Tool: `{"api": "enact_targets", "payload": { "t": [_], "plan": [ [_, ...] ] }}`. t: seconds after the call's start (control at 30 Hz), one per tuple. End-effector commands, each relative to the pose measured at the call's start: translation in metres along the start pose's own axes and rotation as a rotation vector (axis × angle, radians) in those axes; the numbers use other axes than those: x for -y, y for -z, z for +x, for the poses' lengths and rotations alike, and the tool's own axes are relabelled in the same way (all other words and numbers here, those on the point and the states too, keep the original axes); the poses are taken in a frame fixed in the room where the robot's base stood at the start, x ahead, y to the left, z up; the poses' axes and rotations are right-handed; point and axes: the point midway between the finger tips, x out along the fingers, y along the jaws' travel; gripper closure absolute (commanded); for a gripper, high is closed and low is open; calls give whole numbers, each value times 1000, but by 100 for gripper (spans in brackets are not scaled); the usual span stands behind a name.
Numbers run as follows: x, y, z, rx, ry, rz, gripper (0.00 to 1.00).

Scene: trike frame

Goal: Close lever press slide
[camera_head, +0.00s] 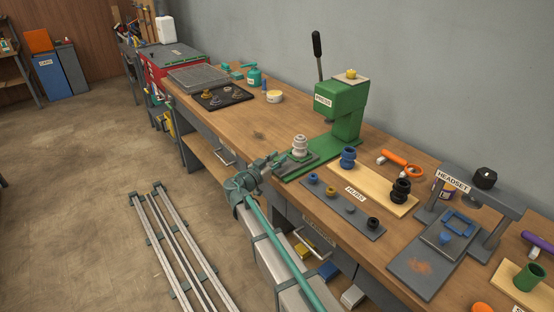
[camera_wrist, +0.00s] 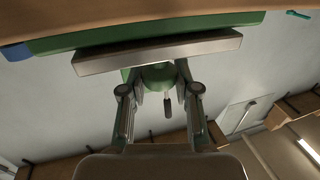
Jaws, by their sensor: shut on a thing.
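The green lever press (camera_head: 343,108) stands on the bench with its black lever (camera_head: 317,55) pointing up. Its grey slide (camera_head: 287,167) sticks out at the front of the green base, clear of the press head. A pale stepped part (camera_head: 300,146) stands upright on the slide. My gripper (camera_head: 278,160) is at the slide's front edge. In the wrist view, the slide (camera_wrist: 160,50) is a wide metal plate across the top, and my gripper's fingers (camera_wrist: 157,78) reach up to it, shut on its front. The exact contact is partly hidden.
To the right are a grey hub tray (camera_head: 343,207), a yellow board (camera_head: 372,188) with blue and black parts, and the headset stand (camera_head: 470,190). A black tray (camera_head: 222,97) lies to the left.

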Motion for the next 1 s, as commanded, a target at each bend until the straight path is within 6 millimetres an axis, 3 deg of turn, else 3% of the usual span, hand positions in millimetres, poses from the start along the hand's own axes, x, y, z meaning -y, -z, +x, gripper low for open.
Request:
{"api": "enact_targets", "payload": {
  "t": [0.27,0.6,0.93,0.97,1.0],
  "plan": [
    [-2,-3,5,0,-2,1,100],
    [-10,-4,36,0,0,1,100],
    [-11,0,38,1,0,0,100],
    [-11,0,38,1,0,0,64],
    [-11,0,38,1,0,0,58]
  ]
}}
